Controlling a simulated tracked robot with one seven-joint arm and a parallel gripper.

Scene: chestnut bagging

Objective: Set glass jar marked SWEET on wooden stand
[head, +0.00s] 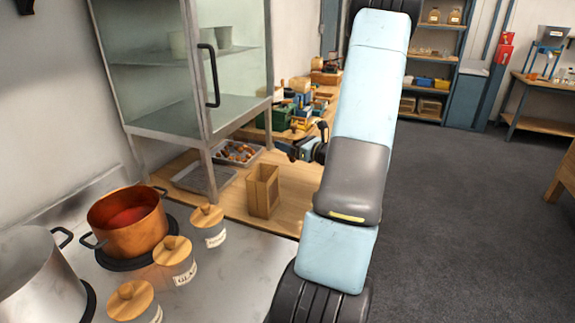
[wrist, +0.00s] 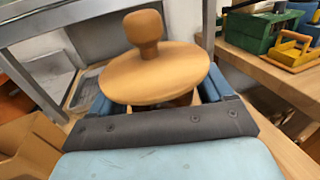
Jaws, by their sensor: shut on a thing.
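My gripper (wrist: 157,98) is shut on a jar, and its blue fingers show on both sides. From above I see the jar's round wooden lid (wrist: 155,75) with its knob; its body and marking are hidden, so I cannot read SWEET. In the head view my arm hides most of the gripper and the held jar. A tall open wooden holder (head: 262,190) stands on the wooden bench; I cannot tell whether it is the stand. Three other jars with wooden lids stand on the steel counter: a rear one (head: 213,236), a middle one (head: 180,272) and a front one.
A copper pot (head: 130,225) and a steel pot (head: 35,285) stand at left. A glass-fronted cabinet (head: 165,95) rises over the bench, with metal trays (head: 203,178) below it. Colourful tools and boxes (head: 290,110) crowd the bench's far part. Grey floor is open at right.

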